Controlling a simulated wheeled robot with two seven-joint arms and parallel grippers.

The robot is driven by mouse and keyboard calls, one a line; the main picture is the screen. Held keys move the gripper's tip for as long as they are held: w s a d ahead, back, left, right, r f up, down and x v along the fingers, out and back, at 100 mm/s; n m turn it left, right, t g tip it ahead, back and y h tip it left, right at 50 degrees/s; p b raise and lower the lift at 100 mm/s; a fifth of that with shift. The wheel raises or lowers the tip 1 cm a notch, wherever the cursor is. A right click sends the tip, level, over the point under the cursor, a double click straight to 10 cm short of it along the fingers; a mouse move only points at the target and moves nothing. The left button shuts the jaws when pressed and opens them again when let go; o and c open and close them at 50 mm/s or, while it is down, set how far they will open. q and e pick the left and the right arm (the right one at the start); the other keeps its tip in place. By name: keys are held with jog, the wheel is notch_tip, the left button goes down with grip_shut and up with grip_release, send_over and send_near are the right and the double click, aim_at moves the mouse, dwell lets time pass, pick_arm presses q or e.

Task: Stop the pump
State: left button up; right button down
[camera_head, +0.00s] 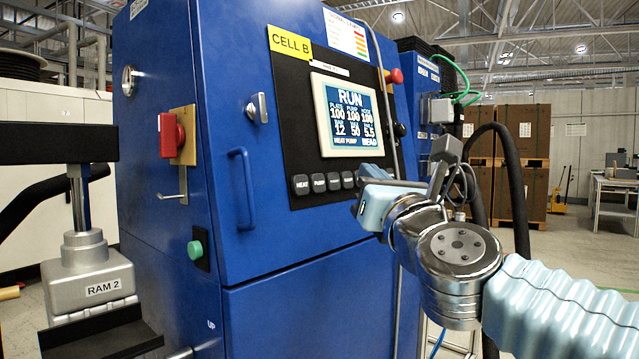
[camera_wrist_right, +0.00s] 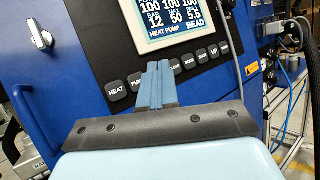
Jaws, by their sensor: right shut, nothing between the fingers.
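The blue pump cabinet (camera_head: 300,275) carries a screen (camera_head: 350,115) that reads RUN, with HEAT, PUMP and BEAD along its bottom. A row of black buttons sits below it. The HEAT button (camera_head: 300,184) is leftmost and the PUMP button (camera_head: 318,182) is beside it; the PUMP button also shows in the wrist view (camera_wrist_right: 136,82), just left of my fingers. My right gripper (camera_head: 362,176) is shut and empty, its blue fingers (camera_wrist_right: 157,68) pointing at the button row and hiding part of it. I cannot tell whether they touch the panel. My left gripper is out of view.
A red switch (camera_head: 172,135) on a yellow plate and a green button (camera_head: 195,250) are on the cabinet's left side. A red knob (camera_head: 394,76) is right of the screen. A blue handle (camera_head: 242,188) sticks out in front. A black hose (camera_head: 515,180) hangs at right.

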aim_at(323, 175)
jog(key=shift+w+a+f, duration=0.2)
jog(key=shift+w+a, duration=0.4)
jog(key=shift+a, duration=0.25)
jog(key=shift+w+a+f, duration=0.15)
jog(key=shift+w+a, duration=0.5)
jog(key=shift+a, duration=0.2)
jog(key=shift+w+a+f, duration=0.2)
jog(key=shift+w+a, duration=0.4)
jog(key=shift+a, duration=0.25)
jog(key=shift+a, duration=0.1)
jog(key=shift+w+a+f, duration=0.1)
jog(key=shift+w+a, duration=0.15)
jog(key=shift+w+a, duration=0.25)
jog(key=shift+a, duration=0.1)
dwell(0.8)
jog(key=shift+s+d, duration=0.1)
jog(key=shift+s+d+b, duration=0.4)
jog(key=shift+d+b, duration=0.05)
jog(key=shift+d, duration=0.1)
dwell(0.3)
